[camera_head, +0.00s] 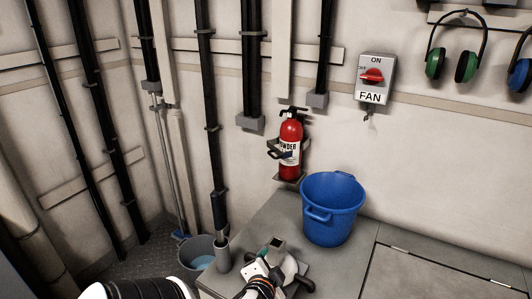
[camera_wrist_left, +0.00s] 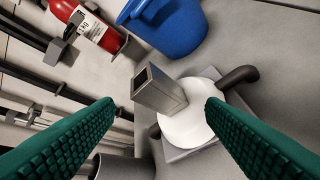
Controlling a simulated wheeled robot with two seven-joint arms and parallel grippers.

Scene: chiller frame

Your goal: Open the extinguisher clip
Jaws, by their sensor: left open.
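The red fire extinguisher (camera_head: 291,133) stands upright in a bracket on the back wall, with a pale "POWDER" label. A dark clip (camera_head: 277,153) crosses its body at the label; whether it is latched I cannot tell. In the left wrist view the extinguisher (camera_wrist_left: 70,10) lies at the upper left, with the dark clip (camera_wrist_left: 74,24) at its side. My left gripper (camera_head: 264,268) is low in front, well short of the extinguisher and below it. Its green fingers (camera_wrist_left: 158,112) are spread apart with nothing held. My right gripper is out of view.
A blue bucket (camera_head: 332,212) stands on the grey counter (camera_head: 345,267), right of the extinguisher. A white dome fitting with a square metal post (camera_wrist_left: 160,88) sits close ahead of my left gripper. A grey bucket (camera_head: 199,250) and dark vertical pipes (camera_head: 207,100) are to the left.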

